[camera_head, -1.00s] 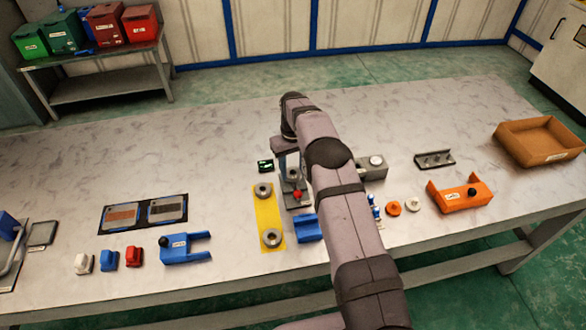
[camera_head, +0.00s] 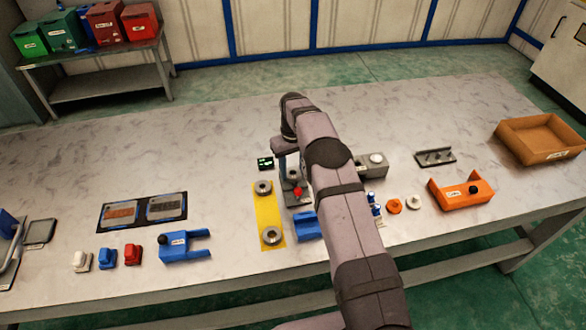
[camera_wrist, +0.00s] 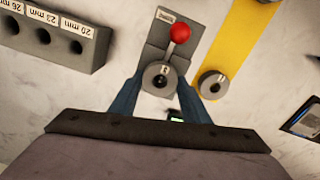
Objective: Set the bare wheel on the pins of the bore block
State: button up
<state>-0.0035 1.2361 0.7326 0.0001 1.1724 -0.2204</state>
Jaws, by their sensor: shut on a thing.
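My gripper (camera_wrist: 159,88) has its blue fingers closed on the sides of a round grey wheel (camera_wrist: 149,75) with a dark centre hole. The wheel lies over a grey fixture (camera_wrist: 154,54) with a red ball lever (camera_wrist: 180,33); I cannot tell whether it rests on it.
A yellow strip (camera_head: 267,213) bears two other grey wheels (camera_head: 264,188) (camera_head: 271,236). A small display (camera_head: 265,164) stands by the fixture. The back of the table is clear.

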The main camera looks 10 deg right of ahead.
jog(key=shift+f, duration=0.25)
dwell(0.3)
jog(key=o, duration=1.4)
jog(key=shift+f, duration=0.1)
jog(key=shift+r+p, duration=1.95)
jog(key=shift+r, duration=1.6)
jog(key=shift+r, duration=0.1)
